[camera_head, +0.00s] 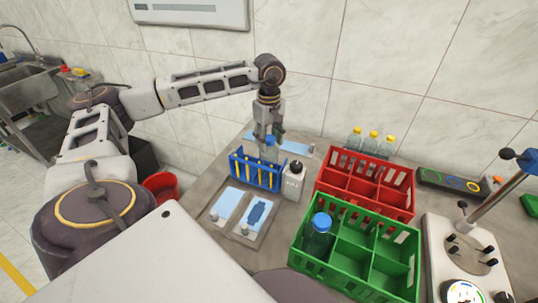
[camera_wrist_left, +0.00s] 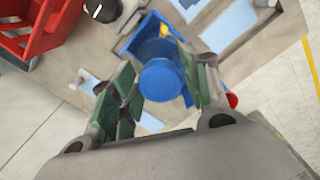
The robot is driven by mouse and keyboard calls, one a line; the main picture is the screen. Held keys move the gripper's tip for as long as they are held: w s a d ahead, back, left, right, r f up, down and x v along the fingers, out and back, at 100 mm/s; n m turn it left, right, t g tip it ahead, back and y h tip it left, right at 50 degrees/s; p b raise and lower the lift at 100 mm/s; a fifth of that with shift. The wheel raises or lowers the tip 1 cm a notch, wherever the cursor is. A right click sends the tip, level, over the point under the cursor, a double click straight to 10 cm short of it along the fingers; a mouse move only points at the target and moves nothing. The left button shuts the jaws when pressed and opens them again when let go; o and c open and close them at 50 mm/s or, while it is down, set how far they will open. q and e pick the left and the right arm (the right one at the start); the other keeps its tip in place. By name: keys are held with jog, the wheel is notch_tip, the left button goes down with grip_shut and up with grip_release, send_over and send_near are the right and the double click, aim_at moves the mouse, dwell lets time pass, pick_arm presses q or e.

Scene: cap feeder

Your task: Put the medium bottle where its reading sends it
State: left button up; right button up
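My left gripper (camera_head: 268,137) points down over the back right of the blue rack (camera_head: 252,177). It appears shut on a clear bottle with a blue cap (camera_wrist_left: 160,80), seen from above between the green finger pads in the left wrist view. The bottle's lower part is hidden behind the rack in the head view. Another blue-capped bottle (camera_head: 318,237) stands in the left part of the green crate (camera_head: 352,262). The red crate (camera_head: 364,184) behind it looks empty. I cannot read any label or reading. My right gripper is not in view.
Several yellow-capped bottles (camera_head: 371,141) stand behind the red crate. A tray with pale blue pads (camera_head: 229,202) lies in front. A stand with a dial (camera_head: 464,291) is at right. A red bucket (camera_head: 160,185) is at left.

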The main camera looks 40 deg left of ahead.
pick_arm(q)
jog(key=c, duration=0.5)
jog(key=shift+w+r, duration=0.1)
jog(key=shift+c, duration=0.3)
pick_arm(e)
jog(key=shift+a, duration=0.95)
